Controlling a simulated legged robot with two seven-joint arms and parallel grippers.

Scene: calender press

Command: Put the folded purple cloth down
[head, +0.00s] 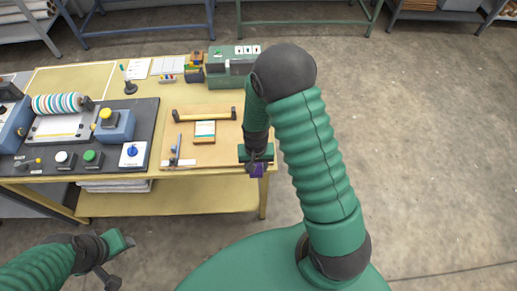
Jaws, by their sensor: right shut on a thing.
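The purple cloth (258,171) shows as a small patch below my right gripper (254,167), at the right front edge of the table (222,191). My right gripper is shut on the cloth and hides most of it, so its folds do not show. I cannot tell whether the cloth touches the table. My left gripper (116,261) is low at the left, in front of the table and away from the cloth.
A board (222,139) holds a yellow-handled bar (204,114) and a small striped pad (205,129). The calender press (57,125) and its button panel stand left. A green box (226,80) stands behind. Open floor lies right of the table.

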